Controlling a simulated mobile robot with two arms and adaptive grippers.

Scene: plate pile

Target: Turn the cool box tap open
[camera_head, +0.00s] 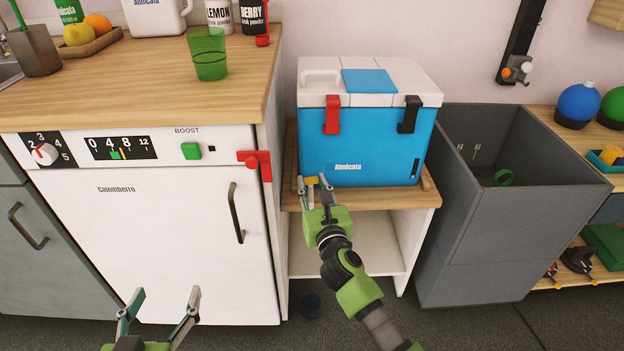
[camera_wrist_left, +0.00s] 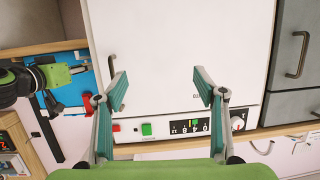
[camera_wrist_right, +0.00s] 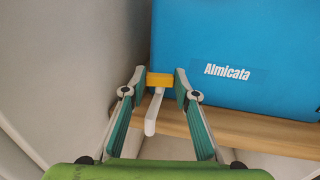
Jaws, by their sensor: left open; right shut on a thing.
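The blue cool box (camera_head: 375,143) with a white lid stands on a wooden-topped shelf unit. Its tap (camera_wrist_right: 158,82) is at the low left of the front face, with a yellow body and a white spout or lever hanging below it in the right wrist view. My right gripper (camera_head: 318,188) is at the tap, its fingers on both sides of the yellow part and shut on it. In the head view the gripper hides most of the tap. My left gripper (camera_head: 158,305) is open and empty, low in front of the white appliance; it also shows in the left wrist view (camera_wrist_left: 160,90).
The white appliance (camera_head: 160,220) with dials and a red latch stands left of the cool box. A grey open bin (camera_head: 510,220) stands to its right. The cool box has a red latch (camera_head: 332,115) and a black latch (camera_head: 409,115).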

